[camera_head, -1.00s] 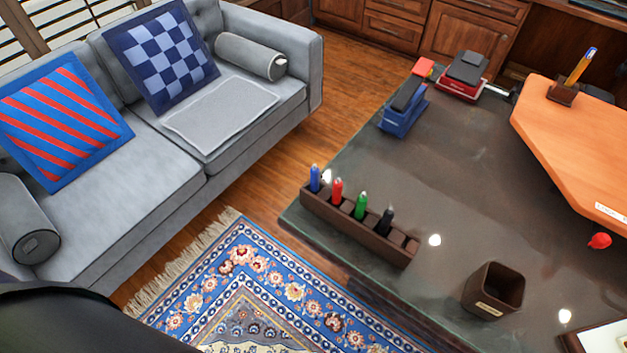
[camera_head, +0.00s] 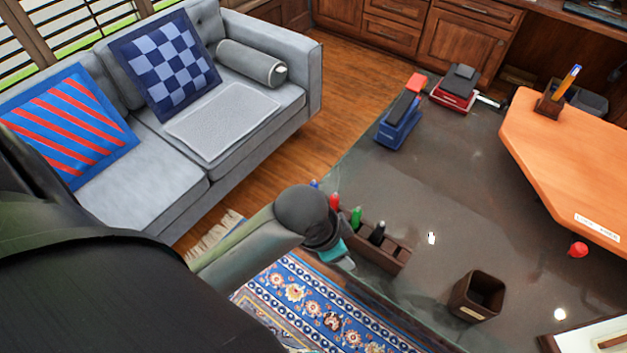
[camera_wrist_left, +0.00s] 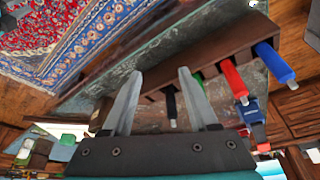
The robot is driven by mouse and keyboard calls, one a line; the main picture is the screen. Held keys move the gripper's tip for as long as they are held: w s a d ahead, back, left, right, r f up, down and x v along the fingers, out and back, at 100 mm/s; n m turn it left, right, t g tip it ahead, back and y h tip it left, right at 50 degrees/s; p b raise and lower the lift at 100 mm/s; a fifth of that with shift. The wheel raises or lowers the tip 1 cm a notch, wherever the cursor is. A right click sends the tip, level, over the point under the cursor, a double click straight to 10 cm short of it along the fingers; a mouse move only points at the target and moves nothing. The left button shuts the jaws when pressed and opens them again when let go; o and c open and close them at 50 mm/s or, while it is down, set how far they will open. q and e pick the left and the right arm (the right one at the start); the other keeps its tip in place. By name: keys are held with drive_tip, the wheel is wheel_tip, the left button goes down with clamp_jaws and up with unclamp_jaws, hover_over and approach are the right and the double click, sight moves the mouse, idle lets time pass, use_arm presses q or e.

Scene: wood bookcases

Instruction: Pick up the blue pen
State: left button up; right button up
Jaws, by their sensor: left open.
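The blue pen (camera_head: 314,184) stands at the far left end of a brown slotted holder (camera_head: 398,255) on the dark desk. In the head view only its tip shows behind my left arm. In the left wrist view the blue pen (camera_wrist_left: 273,62) is fully visible at the right end of the holder (camera_wrist_left: 212,45). My left gripper (camera_wrist_left: 160,73) is open and empty, its fingers near the holder's black-pen end, away from the blue pen. In the head view my left wrist covers part of the holder. My right gripper is not in view.
Red (camera_head: 335,202), green (camera_head: 356,216) and black (camera_head: 378,232) pens stand in the same holder beside the blue one. An empty brown cup (camera_head: 477,298), a blue stapler (camera_head: 398,128) and an orange board (camera_head: 570,165) are on the desk. A grey sofa (camera_head: 160,190) stands left.

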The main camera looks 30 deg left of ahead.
use_arm(q)
wheel_tip(320, 180, up, 6)
drive_tip(key=d+m, duration=0.1)
drive_tip(key=m, duration=0.2)
wheel_tip(320, 180, up, 10)
drive_tip(key=m+g+y, duration=0.2)
drive_tip(key=m+g, duration=0.2)
drive_tip(key=m, duration=0.5)
hover_over(313, 180)
drive_tip(key=f, duration=0.3)
drive_tip(key=f+b, duration=0.1)
drive_tip(key=f, duration=0.5)
drive_tip(key=shift+s+d+f+b, duration=0.3)
drive_tip(key=shift+f, duration=0.05)
drive_tip(key=shift+w+a+f+b, duration=0.1)
drive_tip(key=shift+w+f+b, duration=0.2)
drive_tip(key=shift+f, duration=1.05)
drive_tip(key=shift+w+a+f+b, duration=0.1)
drive_tip(key=shift+f+b, duration=0.25)
drive_tip(key=shift+f, duration=0.95)
drive_tip(key=shift+c, duration=0.3)
clamp_jaws()
